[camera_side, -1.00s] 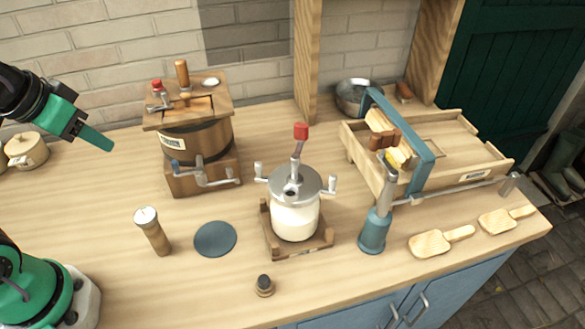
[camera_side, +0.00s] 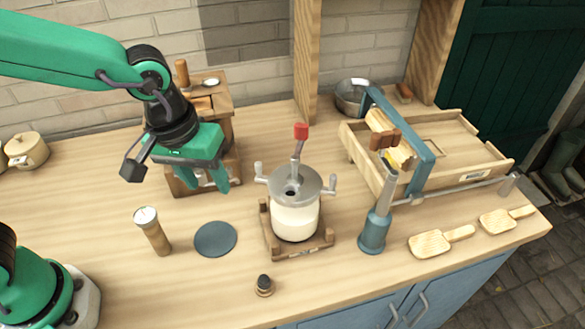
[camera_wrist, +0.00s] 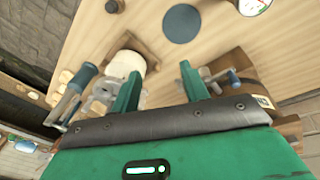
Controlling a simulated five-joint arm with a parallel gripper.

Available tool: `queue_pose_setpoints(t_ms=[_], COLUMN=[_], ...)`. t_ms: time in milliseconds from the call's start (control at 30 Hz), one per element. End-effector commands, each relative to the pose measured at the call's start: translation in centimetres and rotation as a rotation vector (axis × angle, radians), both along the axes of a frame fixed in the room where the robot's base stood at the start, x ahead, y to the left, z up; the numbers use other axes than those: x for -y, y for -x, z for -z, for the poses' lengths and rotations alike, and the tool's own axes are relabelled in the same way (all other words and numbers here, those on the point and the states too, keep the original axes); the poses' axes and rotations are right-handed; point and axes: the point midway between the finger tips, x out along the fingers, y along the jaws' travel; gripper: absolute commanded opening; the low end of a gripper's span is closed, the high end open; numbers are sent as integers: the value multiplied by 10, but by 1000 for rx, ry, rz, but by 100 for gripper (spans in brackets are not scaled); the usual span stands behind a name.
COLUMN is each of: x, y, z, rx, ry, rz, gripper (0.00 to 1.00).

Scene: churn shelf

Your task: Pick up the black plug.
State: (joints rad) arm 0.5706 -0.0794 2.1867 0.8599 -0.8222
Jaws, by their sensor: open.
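The black plug (camera_side: 264,281) stands upright near the front edge of the table in the side view, its dark top on a brownish base. In the wrist view the plug (camera_wrist: 114,6) shows at the top edge, small and partly cut off. My gripper (camera_side: 208,183) is open and empty in the side view, above the table in front of the wooden barrel churn, up and to the left of the plug and well apart from it. In the wrist view my gripper (camera_wrist: 160,72) shows two green fingers spread apart.
A white jar with a crank lid (camera_side: 295,217) stands in a wooden frame behind the plug. A blue-grey disc (camera_side: 215,239) and a gauge-topped cylinder (camera_side: 152,231) are to its left. A blue-based post (camera_side: 374,235) stands to the right. Bare table surrounds the plug.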

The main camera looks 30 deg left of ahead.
Motion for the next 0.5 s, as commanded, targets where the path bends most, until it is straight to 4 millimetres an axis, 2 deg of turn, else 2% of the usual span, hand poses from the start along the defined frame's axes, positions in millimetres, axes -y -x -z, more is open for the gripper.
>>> queue_pose_setpoints(t_ms=[33, 300, 500], x=[15, 81, 112], y=[2, 18, 33], z=[9, 52, 76], rx=[-23, -110, -145], ry=[-7, -45, -75], rz=[-5, -78, -122], gripper=[45, 45, 45])
